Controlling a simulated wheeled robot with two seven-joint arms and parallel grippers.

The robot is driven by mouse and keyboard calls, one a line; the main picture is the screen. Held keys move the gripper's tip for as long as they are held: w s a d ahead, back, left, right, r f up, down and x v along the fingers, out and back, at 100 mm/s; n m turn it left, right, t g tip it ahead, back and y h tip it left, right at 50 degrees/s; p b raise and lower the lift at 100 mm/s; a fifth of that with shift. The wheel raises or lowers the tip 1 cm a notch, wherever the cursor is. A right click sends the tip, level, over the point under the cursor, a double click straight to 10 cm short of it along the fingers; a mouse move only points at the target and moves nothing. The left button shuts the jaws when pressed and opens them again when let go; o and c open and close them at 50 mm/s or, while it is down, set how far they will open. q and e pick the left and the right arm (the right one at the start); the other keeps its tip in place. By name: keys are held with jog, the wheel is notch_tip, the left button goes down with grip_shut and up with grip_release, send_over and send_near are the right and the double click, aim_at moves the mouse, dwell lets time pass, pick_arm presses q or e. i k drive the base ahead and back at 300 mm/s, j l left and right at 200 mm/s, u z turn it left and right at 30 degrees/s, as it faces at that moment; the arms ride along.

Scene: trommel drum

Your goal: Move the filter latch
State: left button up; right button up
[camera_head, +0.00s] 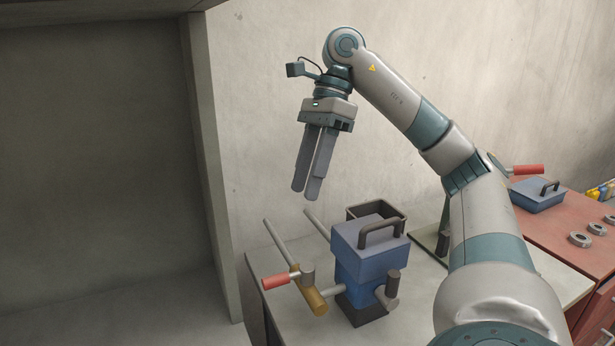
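My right gripper (306,196) hangs in the air above and left of a blue machine (362,245), pointing down. Its two grey fingers are close together, seen at a slant, and I cannot tell whether a gap lies between the tips. Nothing shows in them. The machine has a dark arched handle (382,232) on its lid. A red-handled lever (280,281) sits on its left beside a brass cylinder (316,302). A grey-brown knob (391,287) sits at its right. I cannot tell which part is the filter latch. My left gripper is not in view.
The machine stands on a pale table (275,243), with a dark open bin (376,212) behind it. A concrete pillar (210,170) rises at left. A red cabinet (565,222) at right bears a blue box (538,195) and grey rings (580,240). My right arm crosses the right side.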

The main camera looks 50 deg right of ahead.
aim_at(386, 294)
jog(key=k, duration=2)
